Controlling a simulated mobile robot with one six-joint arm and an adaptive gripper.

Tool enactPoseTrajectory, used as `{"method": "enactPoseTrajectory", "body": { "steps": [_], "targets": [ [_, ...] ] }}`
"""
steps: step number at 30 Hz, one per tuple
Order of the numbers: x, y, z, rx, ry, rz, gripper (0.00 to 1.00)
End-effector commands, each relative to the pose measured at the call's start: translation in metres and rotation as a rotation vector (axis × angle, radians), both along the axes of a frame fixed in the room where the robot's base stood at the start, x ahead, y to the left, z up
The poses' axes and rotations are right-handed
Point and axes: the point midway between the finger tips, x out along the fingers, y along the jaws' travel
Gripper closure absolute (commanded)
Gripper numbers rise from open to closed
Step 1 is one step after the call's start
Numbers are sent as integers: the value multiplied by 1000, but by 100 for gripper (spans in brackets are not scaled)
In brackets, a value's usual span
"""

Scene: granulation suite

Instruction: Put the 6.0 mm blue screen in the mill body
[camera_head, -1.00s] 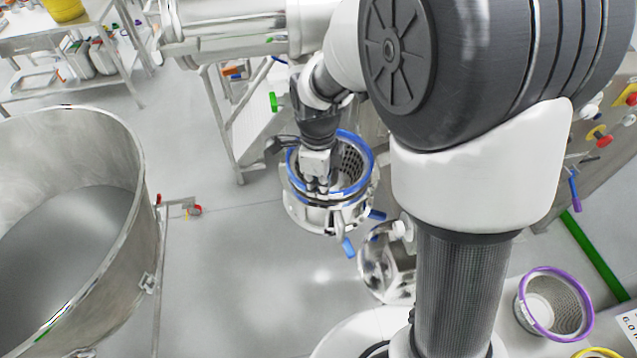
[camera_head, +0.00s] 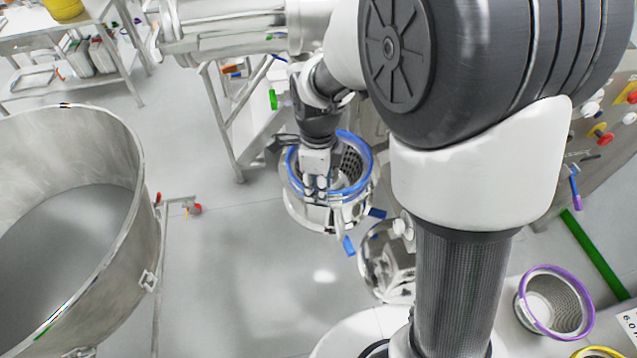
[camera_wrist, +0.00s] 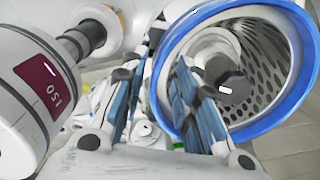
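The blue-rimmed perforated screen (camera_head: 355,162) is in the mouth of the metallic mill body (camera_head: 307,214). I cannot tell whether it is fully seated. My gripper (camera_head: 318,190) points down at the near-left side of the blue rim. In the wrist view the screen (camera_wrist: 296,100) fills the right side, with holes in its inner wall. The fingers of my gripper (camera_wrist: 160,88) stand apart, one inside the screen and one outside, with the rim's edge between them. The finger contact is partly hidden.
A purple-rimmed screen (camera_head: 553,303) and a yellow rim (camera_head: 600,352) are at lower right. A large steel bowl (camera_head: 140,215) stands at left. A white housing with a maroon label (camera_wrist: 35,85) is close to my gripper's left.

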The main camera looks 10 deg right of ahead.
Motion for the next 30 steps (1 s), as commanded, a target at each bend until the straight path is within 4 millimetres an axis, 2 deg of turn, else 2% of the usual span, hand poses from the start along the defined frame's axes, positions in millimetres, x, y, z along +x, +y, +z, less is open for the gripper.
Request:
{"method": "enactPoseTrajectory", "body": {
  "steps": [7, 11, 24, 30],
  "targets": [
    [-1, 0, 0, 0, 2, 0, 72],
    [0, 0, 10, 0, -1, 0, 72],
    [-1, 1, 97, 1, -4, 0, 72],
    [-2, 1, 117, 0, 0, 0, 72]
  ]
}}
